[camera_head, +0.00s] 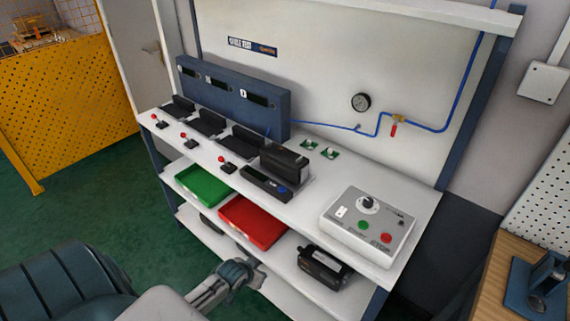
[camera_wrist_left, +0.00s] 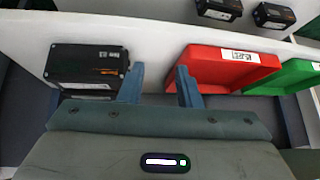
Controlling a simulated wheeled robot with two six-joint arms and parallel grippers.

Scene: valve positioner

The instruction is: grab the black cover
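A black boxy part with a label, which looks like the black cover (camera_head: 325,268), sits on the lower shelf, right of the red tray. In the left wrist view a black cover (camera_wrist_left: 88,66) lies left of my fingers, apart from them. My left gripper (camera_head: 252,268) is in front of the lower shelf, left of the black cover. In the left wrist view its two blue fingers (camera_wrist_left: 160,80) are spread with nothing between them. My right gripper is not in view.
A red tray (camera_head: 252,222) and a green tray (camera_head: 203,185) share the shelf. More black parts (camera_wrist_left: 218,9) show in the left wrist view. The bench top above holds a black-topped device (camera_head: 284,160) and a grey control box (camera_head: 368,224).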

